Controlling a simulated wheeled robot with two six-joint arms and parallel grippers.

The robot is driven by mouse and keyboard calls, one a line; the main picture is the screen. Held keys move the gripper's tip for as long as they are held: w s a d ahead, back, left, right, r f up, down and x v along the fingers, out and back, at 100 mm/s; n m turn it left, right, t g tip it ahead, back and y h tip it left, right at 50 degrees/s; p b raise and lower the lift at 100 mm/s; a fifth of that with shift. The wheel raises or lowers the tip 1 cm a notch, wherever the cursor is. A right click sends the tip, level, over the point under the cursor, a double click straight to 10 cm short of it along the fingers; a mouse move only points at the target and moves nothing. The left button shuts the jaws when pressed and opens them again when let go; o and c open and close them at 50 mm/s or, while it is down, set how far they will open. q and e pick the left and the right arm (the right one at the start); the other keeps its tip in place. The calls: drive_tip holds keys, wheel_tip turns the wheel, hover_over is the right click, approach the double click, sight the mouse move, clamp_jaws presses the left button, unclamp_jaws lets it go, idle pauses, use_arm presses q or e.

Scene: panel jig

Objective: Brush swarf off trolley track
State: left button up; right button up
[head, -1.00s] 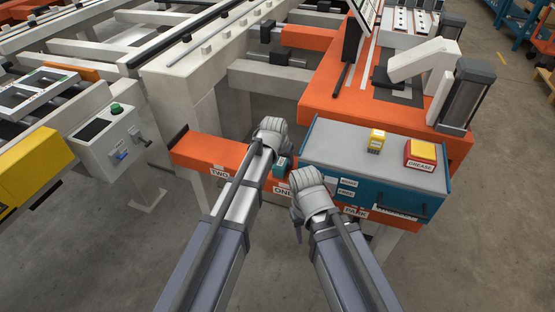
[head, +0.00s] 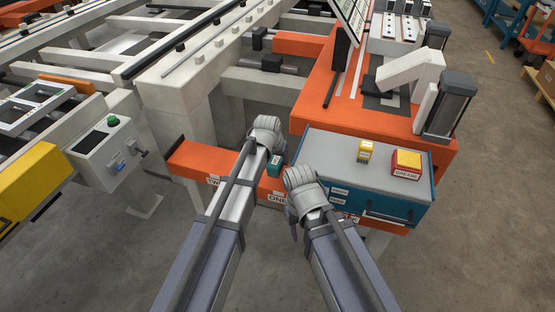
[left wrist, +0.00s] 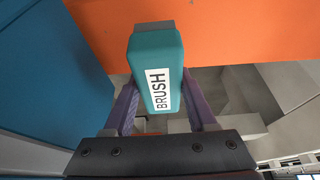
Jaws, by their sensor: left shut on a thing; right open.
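A teal brush (left wrist: 156,70) labelled BRUSH sits between the purple fingers of my left gripper (left wrist: 160,105). The brush (head: 275,164) also shows in the head view, in front of the orange beam. My left gripper (head: 266,150) is shut on it; its fingers are mostly hidden behind my arm there. My right gripper (head: 295,230) is open and empty, pointing down in front of the blue cabinet. A long dark rail (head: 185,45) runs along the pale frame at the back; I cannot tell whether it is the trolley track. I make out no swarf.
The orange beam (head: 195,162) bears labels. On the blue cabinet (head: 395,205) stand a yellow box (head: 366,151) and a red-and-yellow GREASE box (head: 406,164). A control box (head: 105,150) with a green button is at left.

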use_arm(q)
drive_tip(key=shift+r, duration=0.35)
drive_tip(key=shift+r+p, duration=1.4)
drive_tip(key=shift+p, duration=0.1)
